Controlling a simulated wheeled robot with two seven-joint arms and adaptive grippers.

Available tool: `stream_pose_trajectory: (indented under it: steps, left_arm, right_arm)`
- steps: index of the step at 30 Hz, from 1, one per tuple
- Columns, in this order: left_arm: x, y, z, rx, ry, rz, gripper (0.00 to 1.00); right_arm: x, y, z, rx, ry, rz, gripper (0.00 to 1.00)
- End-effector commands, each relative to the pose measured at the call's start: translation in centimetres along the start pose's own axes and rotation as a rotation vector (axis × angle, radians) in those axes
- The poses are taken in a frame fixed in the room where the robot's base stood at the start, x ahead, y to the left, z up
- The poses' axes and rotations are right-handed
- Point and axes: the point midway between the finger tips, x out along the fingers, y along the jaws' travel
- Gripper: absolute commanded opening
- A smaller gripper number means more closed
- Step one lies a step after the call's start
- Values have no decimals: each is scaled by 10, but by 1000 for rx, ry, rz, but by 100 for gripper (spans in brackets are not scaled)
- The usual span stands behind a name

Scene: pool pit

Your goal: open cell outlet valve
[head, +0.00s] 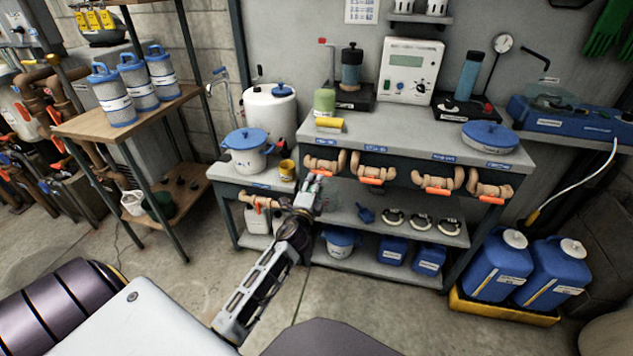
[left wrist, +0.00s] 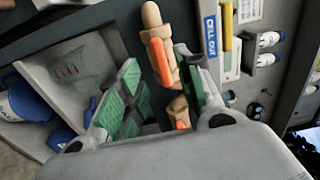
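The cell outlet valve is a tan pipe fitting (left wrist: 158,40) with an orange handle (left wrist: 160,62), beside a blue "CELL OUT" label (left wrist: 210,37) in the left wrist view. In the head view it appears to be the leftmost fitting under the bench's front edge (head: 324,163). My left gripper (head: 313,184) is just below and in front of it. In the left wrist view its green-padded fingers (left wrist: 158,88) are spread apart, with the valve beyond the gap. I see no clear contact with the handle. My right gripper is out of view.
Similar orange-handled valves (head: 438,182) line the bench edge to the right. Another small valve (head: 262,202) is left of my gripper. A lower shelf (head: 360,232) holds blue containers. Blue jugs (head: 500,264) stand in a yellow tray at right. The floor in front is clear.

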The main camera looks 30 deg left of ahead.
Motion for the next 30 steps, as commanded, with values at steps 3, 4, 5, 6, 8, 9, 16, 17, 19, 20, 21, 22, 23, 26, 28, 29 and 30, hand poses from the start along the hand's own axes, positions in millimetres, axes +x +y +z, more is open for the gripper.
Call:
stream_pose_trajectory:
  steps: [3, 4, 5, 6, 8, 9, 16, 17, 19, 20, 21, 22, 23, 26, 28, 29, 30]
  left_arm:
    - [-12, 1, 0, 0, -1, 1, 36]
    - [-14, 0, 0, -1, -1, 1, 36]
    - [-17, 0, 0, -1, -1, 1, 36]
    - [-20, 1, 0, 0, -1, 1, 36]
    - [-26, 0, 0, -1, -1, 1, 36]
    - [-29, 0, 0, -1, -1, 1, 36]
    - [-49, 0, 0, 0, -1, 1, 36]
    - [-52, 0, 0, 0, -1, 0, 36]
    - [-56, 1, 0, -1, -1, 1, 36]
    - [-58, 0, 0, -1, -1, 1, 36]
    - [-60, 0, 0, -1, -1, 1, 36]
    - [-61, 0, 0, -1, -1, 0, 36]
    - [-62, 0, 1, -1, -2, 0, 36]
    - [-65, 0, 1, 0, -2, 0, 36]
    - [-66, 0, 1, 0, -2, 0, 36]
    - [-66, 0, 1, 1, -2, 0, 36]
    - [-66, 0, 1, 1, -2, 0, 36]
  right_arm:
    - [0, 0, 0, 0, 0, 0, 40]
    - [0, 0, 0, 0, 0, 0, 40]
    - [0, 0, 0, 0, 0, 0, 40]
    - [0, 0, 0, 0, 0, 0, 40]
    - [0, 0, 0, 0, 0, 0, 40]
    - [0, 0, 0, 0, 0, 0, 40]
    - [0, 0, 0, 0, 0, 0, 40]
    - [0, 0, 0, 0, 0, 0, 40]
    - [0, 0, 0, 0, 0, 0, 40]
    - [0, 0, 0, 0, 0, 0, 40]
    - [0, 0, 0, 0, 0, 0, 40]
    - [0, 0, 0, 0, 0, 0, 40]
    - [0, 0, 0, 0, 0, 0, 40]
    - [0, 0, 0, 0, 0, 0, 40]
    - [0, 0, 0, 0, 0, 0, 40]
    - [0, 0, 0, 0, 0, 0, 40]
    - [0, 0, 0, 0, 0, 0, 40]
